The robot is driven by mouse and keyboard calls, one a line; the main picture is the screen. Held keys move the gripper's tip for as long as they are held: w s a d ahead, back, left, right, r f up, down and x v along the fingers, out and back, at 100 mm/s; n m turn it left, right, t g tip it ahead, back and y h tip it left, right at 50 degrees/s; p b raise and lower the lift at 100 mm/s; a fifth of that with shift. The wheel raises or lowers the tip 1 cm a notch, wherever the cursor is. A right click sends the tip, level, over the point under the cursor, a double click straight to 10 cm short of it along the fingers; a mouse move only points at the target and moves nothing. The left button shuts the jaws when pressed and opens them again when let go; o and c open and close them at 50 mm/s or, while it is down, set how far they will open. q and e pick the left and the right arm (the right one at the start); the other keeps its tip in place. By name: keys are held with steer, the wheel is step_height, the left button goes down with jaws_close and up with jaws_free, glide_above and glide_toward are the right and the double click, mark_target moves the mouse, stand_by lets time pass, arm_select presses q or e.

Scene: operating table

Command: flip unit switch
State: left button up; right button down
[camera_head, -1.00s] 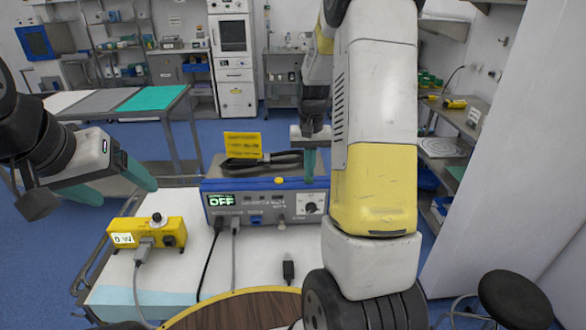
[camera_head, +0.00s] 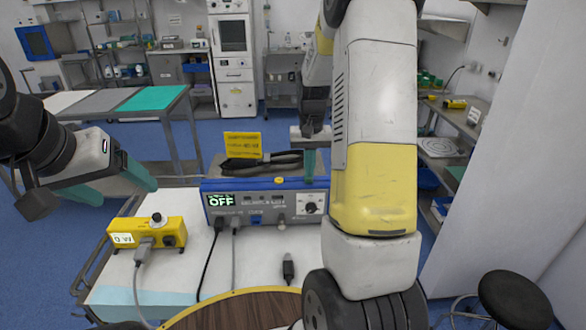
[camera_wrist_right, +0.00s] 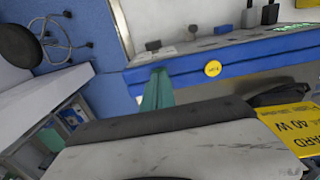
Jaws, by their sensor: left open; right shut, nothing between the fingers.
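The blue-framed unit (camera_head: 265,203) stands on the white table, its lit display (camera_head: 221,200) reading OFF. Its front has a dial (camera_head: 312,208), small controls and plugged-in cables; I cannot tell which control is the switch. A yellow round button (camera_wrist_right: 213,68) sits on its blue top edge, seen inverted in the right wrist view. My right gripper (camera_head: 309,165) is shut and empty, pointing down at the right of the unit's top edge; its green fingertips (camera_wrist_right: 157,90) show near that edge, contact unclear. My left gripper (camera_head: 118,187) is open and empty, above the table's left side.
A yellow box (camera_head: 147,232) with a small display and a cable stands left of the unit. A yellow sign (camera_head: 242,145) and black coiled cable (camera_head: 262,163) are on or behind the unit. A loose black plug (camera_head: 288,268) lies in front. My right arm hides the table's right side.

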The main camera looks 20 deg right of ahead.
mark_target(309, 180)
steer(key=shift+f, duration=0.85)
stand_by(0.3)
steer(key=shift+r, duration=3.5)
steer(key=shift+s+r, duration=0.1)
steer(key=shift+r, duration=0.05)
steer(key=s+a+r+n+t+y, duration=0.1)
steer(key=s+a+r+t, duration=0.2)
steer(key=s+a+r, duration=0.55)
steer(key=s+a+r+n+t+y, duration=0.1)
steer(key=s+a+r+n+t, duration=0.1)
steer(key=s, duration=1.1)
step_height(309, 180, up, 2)
steer(key=shift+s+a+r+t, duration=0.15)
steer(key=shift+s+a+t, duration=0.1)
steer(key=shift+a+t, duration=0.5)
